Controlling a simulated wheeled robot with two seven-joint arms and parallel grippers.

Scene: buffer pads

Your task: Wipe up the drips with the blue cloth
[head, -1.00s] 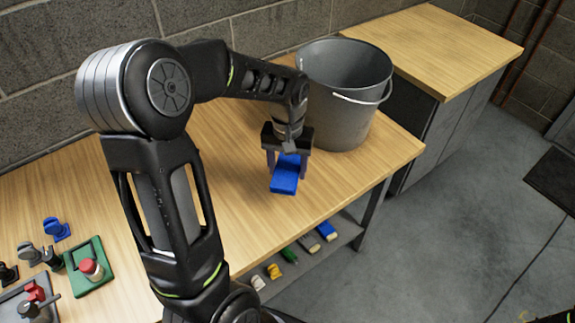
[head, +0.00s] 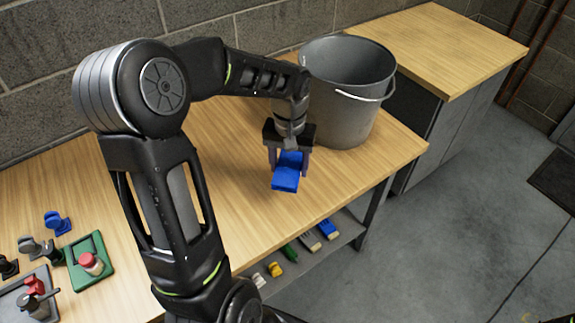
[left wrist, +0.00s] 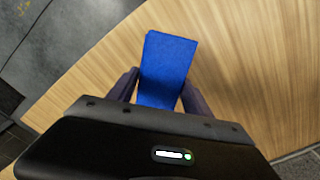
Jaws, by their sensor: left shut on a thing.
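The blue cloth (head: 286,178) is a folded blue block on or just above the wooden bench top, in front of the bucket. My left gripper (head: 288,165) points down and is shut on the cloth. In the left wrist view the cloth (left wrist: 168,62) sticks out from between the two fingers (left wrist: 160,95). I cannot make out any drips on the visible wood. My right gripper is not in view.
A grey metal bucket (head: 345,98) stands close to the right of my left gripper. The wooden bench (head: 235,195) has small stamp-like items and a green tray (head: 90,262) at left. Items lie on the lower shelf (head: 345,232). A cabinet (head: 440,45) stands behind at right.

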